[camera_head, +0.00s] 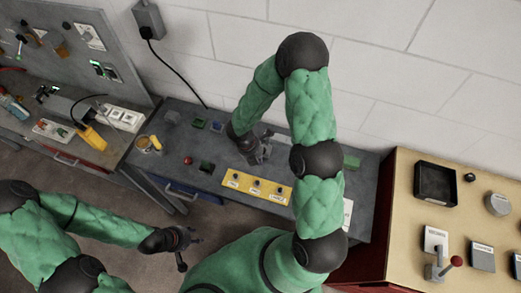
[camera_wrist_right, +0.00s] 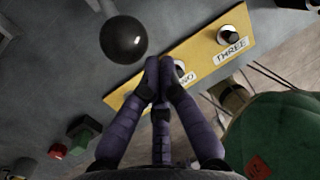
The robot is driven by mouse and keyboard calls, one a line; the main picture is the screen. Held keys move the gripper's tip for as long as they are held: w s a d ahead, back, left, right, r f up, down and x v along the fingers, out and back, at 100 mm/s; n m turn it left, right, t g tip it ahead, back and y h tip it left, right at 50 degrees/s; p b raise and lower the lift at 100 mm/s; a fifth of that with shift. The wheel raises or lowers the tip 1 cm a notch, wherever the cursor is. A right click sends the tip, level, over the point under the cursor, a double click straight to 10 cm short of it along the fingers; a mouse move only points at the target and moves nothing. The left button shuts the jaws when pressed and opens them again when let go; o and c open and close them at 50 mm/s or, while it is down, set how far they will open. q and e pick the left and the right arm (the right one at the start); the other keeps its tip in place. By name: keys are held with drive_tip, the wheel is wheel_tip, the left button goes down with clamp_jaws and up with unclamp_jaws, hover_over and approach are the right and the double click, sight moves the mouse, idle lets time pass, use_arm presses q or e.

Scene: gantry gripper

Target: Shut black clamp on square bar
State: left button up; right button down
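I cannot make out a black clamp or a square bar in either view. My right gripper (camera_head: 262,154) is low over the grey bench (camera_head: 232,205), behind a yellow panel (camera_head: 256,186) with three black knobs. In the right wrist view its fingers (camera_wrist_right: 161,68) are together at the tips, in front of the panel (camera_wrist_right: 205,47) by the label TWO. They partly hide that knob; I cannot tell whether they touch it. A black ball (camera_wrist_right: 123,40) is beside the fingertips, apart from them. My left gripper (camera_head: 184,246) is open and empty over the floor.
A red button (camera_head: 188,160) and a green one (camera_head: 207,166) are left of the panel. A yellow cup-like thing (camera_head: 155,142) stands at the bench's left end. A wooden-topped cabinet (camera_head: 394,250) with a red-knobbed lever (camera_head: 456,261) is at the right. A wall stands behind the bench.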

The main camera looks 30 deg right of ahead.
drive_tip(key=shift+w+d+r+p, duration=0.25)
drive_tip(key=shift+w+d+p, duration=0.4)
drive_tip(key=shift+w+d, duration=0.7)
drive_tip(key=shift+d, duration=0.2)
drive_tip(key=shift+w+d+r+p, duration=0.15)
drive_tip(key=shift+w+d+p, duration=0.85)
drive_tip(key=shift+d, duration=0.25)
drive_tip(key=shift+s+a+r+p, duration=0.2)
drive_tip(key=shift+s+a+r, duration=0.1)
drive_tip(key=shift+r, duration=0.2)
drive_tip(key=shift+s+a+r+p, duration=0.2)
drive_tip(key=shift+a+r, duration=0.1)
drive_tip(key=shift+r, duration=0.2)
drive_tip(key=p+v, duration=0.1)
drive_tip(key=v, duration=0.1)
drive_tip(key=p+v, duration=0.2)
drive_tip(key=s+d+p+v, duration=0.1)
drive_tip(key=p+v, duration=0.1)
drive_tip(key=shift+a+r, duration=0.1)
drive_tip(key=shift+r, duration=0.5)
drive_tip(key=shift+f, duration=0.1)
